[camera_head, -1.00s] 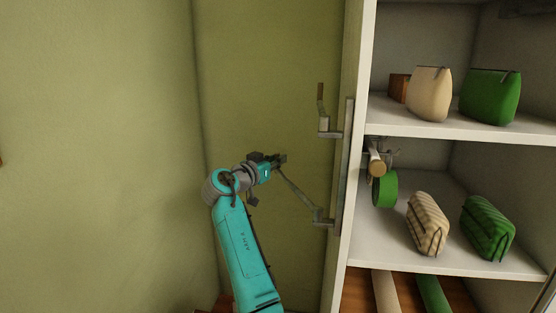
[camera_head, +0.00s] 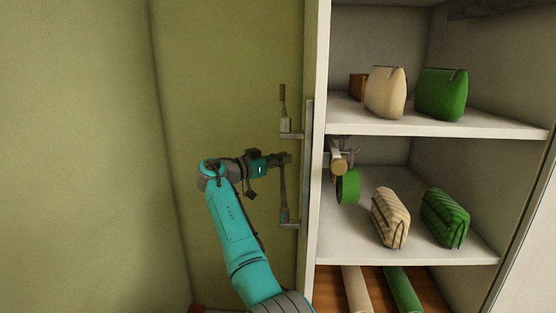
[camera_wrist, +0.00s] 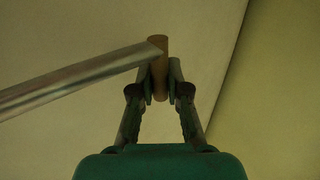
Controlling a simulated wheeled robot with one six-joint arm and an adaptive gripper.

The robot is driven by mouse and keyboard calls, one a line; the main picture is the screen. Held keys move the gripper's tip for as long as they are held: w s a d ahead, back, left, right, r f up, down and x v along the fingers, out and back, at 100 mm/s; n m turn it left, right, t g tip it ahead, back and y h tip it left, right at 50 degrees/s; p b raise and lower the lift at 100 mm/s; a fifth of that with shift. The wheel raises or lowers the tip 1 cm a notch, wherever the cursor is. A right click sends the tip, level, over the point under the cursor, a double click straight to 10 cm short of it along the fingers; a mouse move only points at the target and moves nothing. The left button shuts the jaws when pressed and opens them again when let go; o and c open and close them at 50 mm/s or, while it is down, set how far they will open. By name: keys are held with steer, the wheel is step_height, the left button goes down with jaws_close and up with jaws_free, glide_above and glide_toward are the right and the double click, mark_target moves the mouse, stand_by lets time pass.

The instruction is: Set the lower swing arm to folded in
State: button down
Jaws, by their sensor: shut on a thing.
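The lower swing arm (camera_head: 284,202) is a thin grey metal bar on a bracket low on the upright wall rail (camera_head: 306,165). It stands nearly upright, close to the rail's left side. My gripper (camera_head: 284,158) is at its upper end. In the wrist view my gripper (camera_wrist: 161,88) is shut on the brown handle (camera_wrist: 158,48), one finger on each side. The swing arm's metal bar (camera_wrist: 80,75) runs off to the left from the handle. The upper swing arm (camera_head: 284,112), with a brown tip, stands upright above.
A white shelf unit (camera_head: 316,60) stands right of the rail, with beige (camera_head: 385,93) and green bags (camera_head: 441,95) on its shelves. A green roll (camera_head: 347,187) hangs inside it near the left wall. The green wall on the left is bare.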

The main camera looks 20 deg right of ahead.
steer(key=shift+f, duration=0.1)
steer(key=c, duration=1.1)
jaws_free()
steer(key=shift+c, duration=0.2)
steer(key=v, duration=1.2)
steer(key=shift+s, duration=0.1)
